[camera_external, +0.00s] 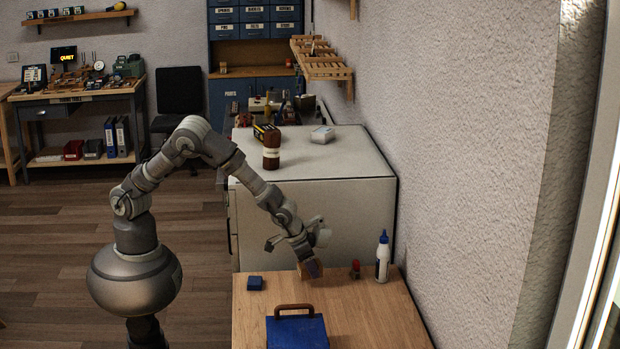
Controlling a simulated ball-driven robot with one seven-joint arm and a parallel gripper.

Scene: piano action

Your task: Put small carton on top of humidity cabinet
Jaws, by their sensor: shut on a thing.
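My gripper (309,262) is low over the near wooden table and is shut on a small brown box with a dark purplish part, which looks like the small carton (304,272). Its lower edge is close to the tabletop; I cannot tell whether it touches. The humidity cabinet appears to be the large pale cabinet (345,165) behind the table, its flat top higher than my gripper. On that top stand a brown bottle with a pale label (271,150), a small white box (322,134) and a yellow and black tool (262,130).
On the wooden table (375,315) are a blue case with a brown handle (297,331), a small blue box (255,283), a small red item (355,270) and a white bottle with a blue cap (382,258). The wall is close on the right. The cabinet top's front and right are clear.

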